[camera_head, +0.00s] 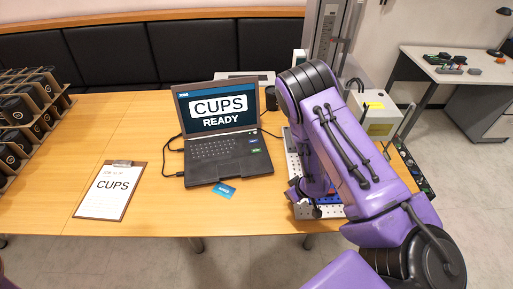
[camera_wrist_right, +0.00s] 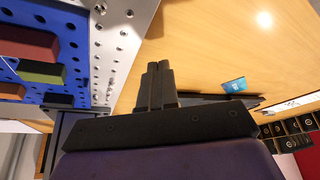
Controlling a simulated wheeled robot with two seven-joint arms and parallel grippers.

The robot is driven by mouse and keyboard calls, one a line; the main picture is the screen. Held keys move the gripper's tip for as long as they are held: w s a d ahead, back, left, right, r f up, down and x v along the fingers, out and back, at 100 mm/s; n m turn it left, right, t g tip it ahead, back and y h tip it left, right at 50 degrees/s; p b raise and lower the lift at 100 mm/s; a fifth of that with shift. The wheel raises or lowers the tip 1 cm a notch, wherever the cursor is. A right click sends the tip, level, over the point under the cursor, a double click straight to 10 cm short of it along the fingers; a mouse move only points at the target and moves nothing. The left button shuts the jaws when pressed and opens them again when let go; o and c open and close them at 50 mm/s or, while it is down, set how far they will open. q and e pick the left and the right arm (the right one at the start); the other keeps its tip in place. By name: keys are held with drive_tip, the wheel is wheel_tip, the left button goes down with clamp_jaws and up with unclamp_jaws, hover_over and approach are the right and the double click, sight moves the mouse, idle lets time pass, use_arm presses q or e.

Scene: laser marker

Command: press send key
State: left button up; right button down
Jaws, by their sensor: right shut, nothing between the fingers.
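An open black laptop (camera_head: 222,150) stands on the wooden table, its screen (camera_head: 218,107) reading "CUPS READY". A green key (camera_head: 255,151) and a blue key (camera_head: 252,141) show at the right of its keyboard; their labels are too small to read. My right arm reaches in to the right of the laptop, and its gripper is mostly hidden behind the arm in the head view. In the right wrist view my right gripper (camera_wrist_right: 158,68) has its dark fingers together with nothing between them. A dark edge beside it may be the laptop. My left gripper is out of view.
A blue card (camera_head: 224,190) lies in front of the laptop and a clipboard (camera_head: 112,190) marked "CUPS" to its left. A rack of dark cups (camera_head: 28,110) stands at far left. A perforated metal plate (camera_wrist_right: 122,45) and blue tray (camera_wrist_right: 60,25) lie close to my right gripper.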

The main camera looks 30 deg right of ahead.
sight(258, 151)
drive_tip(key=w+n, duration=0.2)
drive_tip(key=w, duration=0.3)
drive_tip(key=w+d+r+n+t+b, duration=0.1)
drive_tip(key=w, duration=0.4)
drive_tip(key=w+r+n+t, duration=0.1)
drive_tip(key=w+n, duration=0.1)
drive_tip(key=w, duration=0.4)
drive_tip(key=shift+d+n+y+b, duration=0.3)
drive_tip(key=shift+d+y+b, duration=0.1)
drive_tip(key=w+d+r+n+t, duration=0.2)
drive_tip(key=w+r+n, duration=0.2)
drive_tip(key=w, duration=0.7)
wheel_tip(258, 151, up, 3)
drive_tip(key=shift+w+f+n+b, duration=0.2)
drive_tip(key=shift+n+b, duration=0.2)
drive_tip(key=shift+b, duration=0.05)
drive_tip(key=shift+f, duration=0.15)
wheel_tip(258, 151, down, 8)
drive_tip(key=b, duration=0.7)
drive_tip(key=shift+f+b, duration=0.35)
drive_tip(key=shift+f, duration=0.35)
